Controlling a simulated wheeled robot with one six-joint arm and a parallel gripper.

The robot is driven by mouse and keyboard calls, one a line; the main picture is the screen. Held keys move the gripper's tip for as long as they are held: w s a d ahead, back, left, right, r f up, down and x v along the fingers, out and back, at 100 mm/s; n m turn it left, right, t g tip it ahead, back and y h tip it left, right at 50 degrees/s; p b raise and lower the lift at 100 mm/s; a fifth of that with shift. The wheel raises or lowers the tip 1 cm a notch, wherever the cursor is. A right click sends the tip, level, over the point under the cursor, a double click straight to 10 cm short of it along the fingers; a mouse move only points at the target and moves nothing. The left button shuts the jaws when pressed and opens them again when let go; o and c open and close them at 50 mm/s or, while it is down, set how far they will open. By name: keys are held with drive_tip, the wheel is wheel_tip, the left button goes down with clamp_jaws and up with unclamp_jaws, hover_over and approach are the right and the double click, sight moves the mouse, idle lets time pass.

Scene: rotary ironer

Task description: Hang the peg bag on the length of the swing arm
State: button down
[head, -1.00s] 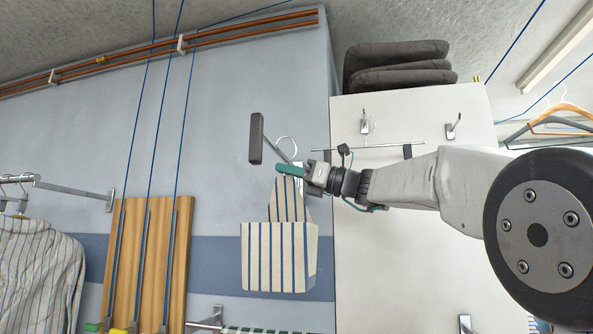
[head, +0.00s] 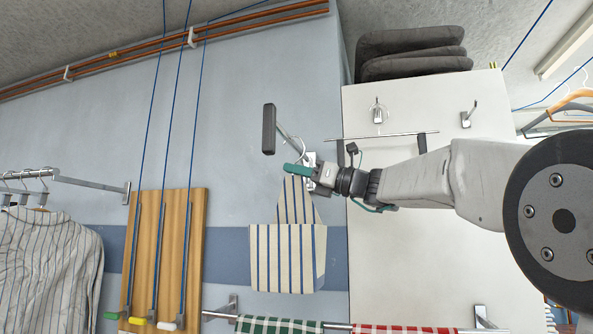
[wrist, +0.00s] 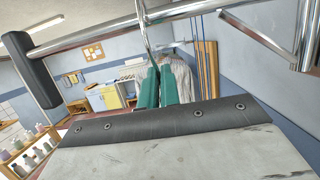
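The peg bag (head: 287,258) is cream with blue stripes and hangs upright below my gripper (head: 296,172) in the head view. My gripper's teal fingers are closed together at the base of the bag's wire hook (wrist: 147,35). They also show in the wrist view (wrist: 161,88). The swing arm (head: 289,136) is a metal bar with a dark grey end block (head: 269,129). In the wrist view the bar (wrist: 98,34) crosses the top, and the hook overlaps it. I cannot tell whether the hook rests on the bar.
A wooden board (head: 172,245) with blue cords is on the wall at left, beside a striped shirt (head: 45,265) on a rail. A white panel (head: 420,230) with chrome hooks stands at right. Checked cloths (head: 280,325) hang on a low rail.

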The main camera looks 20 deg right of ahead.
drive_tip(key=shift+f, duration=0.3)
drive_tip(key=c, duration=1.5)
unclamp_jaws()
drive_tip(key=shift+c, duration=0.2)
drive_tip(key=v, duration=0.8)
